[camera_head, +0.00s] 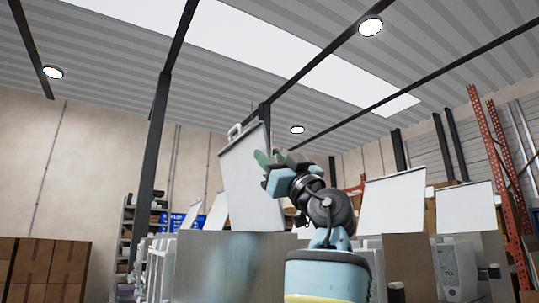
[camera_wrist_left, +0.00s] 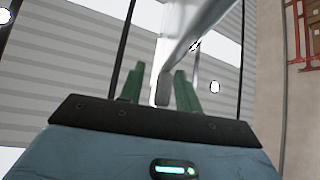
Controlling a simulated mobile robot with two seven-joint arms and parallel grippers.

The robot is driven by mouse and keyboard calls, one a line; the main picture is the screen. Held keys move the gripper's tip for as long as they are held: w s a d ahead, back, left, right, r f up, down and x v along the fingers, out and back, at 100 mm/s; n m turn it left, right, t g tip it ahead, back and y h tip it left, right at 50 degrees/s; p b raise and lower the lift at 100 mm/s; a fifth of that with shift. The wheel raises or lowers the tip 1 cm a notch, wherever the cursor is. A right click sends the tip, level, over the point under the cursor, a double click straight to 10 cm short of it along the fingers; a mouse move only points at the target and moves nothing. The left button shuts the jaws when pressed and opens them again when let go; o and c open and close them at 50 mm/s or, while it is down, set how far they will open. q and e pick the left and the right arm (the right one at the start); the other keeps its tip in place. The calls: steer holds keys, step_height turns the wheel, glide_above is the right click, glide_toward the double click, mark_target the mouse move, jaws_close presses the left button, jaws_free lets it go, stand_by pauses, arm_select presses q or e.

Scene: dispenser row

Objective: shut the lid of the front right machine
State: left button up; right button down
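A large white lid panel (camera_head: 246,180) stands raised and slightly tilted on the nearest machine in the middle of the head view. My right gripper is not in view.
More raised white lids stand at the right (camera_head: 392,203) and far right (camera_head: 465,208), with smaller ones at the left (camera_head: 190,216). A white machine (camera_head: 456,268) stands at the right. Cardboard boxes (camera_head: 45,265) are stacked at the left. Open space lies above the lids.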

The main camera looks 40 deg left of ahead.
arm_select(q)
steer(key=shift+c, duration=0.3)
steer(key=shift+c, duration=1.1)
jaws_close()
steer(key=shift+f, duration=0.1)
